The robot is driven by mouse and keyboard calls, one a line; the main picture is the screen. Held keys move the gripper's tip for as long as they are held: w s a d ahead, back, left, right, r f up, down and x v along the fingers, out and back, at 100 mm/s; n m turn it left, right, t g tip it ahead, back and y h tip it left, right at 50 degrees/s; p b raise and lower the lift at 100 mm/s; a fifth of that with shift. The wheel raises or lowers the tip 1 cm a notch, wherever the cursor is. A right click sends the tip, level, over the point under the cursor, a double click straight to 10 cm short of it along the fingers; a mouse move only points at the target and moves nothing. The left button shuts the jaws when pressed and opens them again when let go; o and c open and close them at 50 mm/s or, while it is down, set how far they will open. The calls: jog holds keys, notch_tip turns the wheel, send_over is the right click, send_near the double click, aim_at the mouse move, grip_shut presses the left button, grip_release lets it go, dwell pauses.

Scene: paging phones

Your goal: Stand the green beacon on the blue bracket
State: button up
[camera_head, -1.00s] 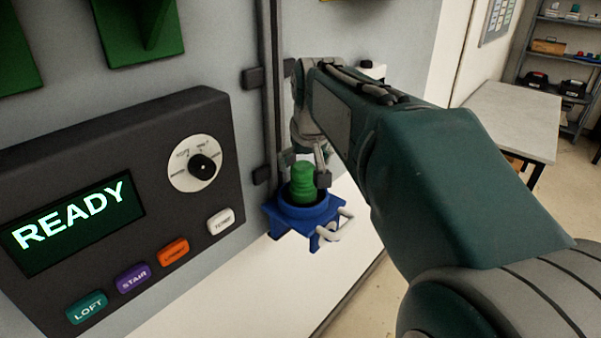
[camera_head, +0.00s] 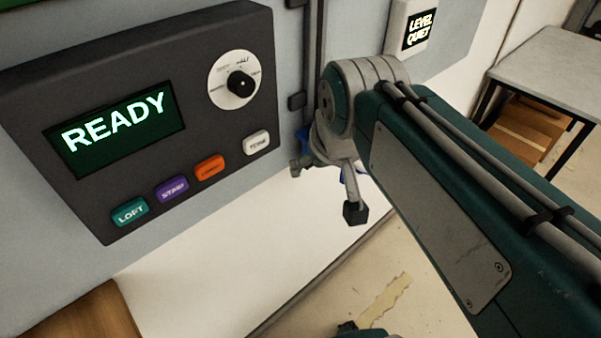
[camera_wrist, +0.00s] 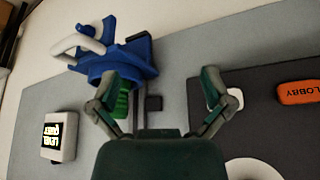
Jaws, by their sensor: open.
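The blue bracket (camera_wrist: 108,62) is at the upper left of the wrist view, which shows the scene upside down. The green beacon (camera_wrist: 122,104) stands on it, partly hidden behind one finger. In the head view only bits of the blue bracket (camera_head: 303,139) show behind my gripper, and the beacon is hidden. My gripper (camera_wrist: 158,95) is open with its fingers spread wide and nothing between them. In the head view my gripper (camera_head: 326,190) is in front of the bracket.
A dark panel (camera_head: 110,200) with a READY screen, a dial (camera_head: 240,84) and coloured buttons is on the wall at left. A white box (camera_head: 408,25) reading LEVEL QUIET is at the upper right. A table (camera_head: 550,70) stands farther right. A white handle (camera_wrist: 75,45) sticks out from the bracket.

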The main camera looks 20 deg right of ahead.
jog(key=s+a+f+n, duration=0.1)
jog(key=s+a+f, duration=0.1)
jog(key=s+f, duration=0.2)
notch_tip(320, 180, down, 2)
jog(key=shift+s+a+f, duration=0.2)
jog(key=shift+s+f, duration=0.05)
jog(key=shift+s, duration=0.15)
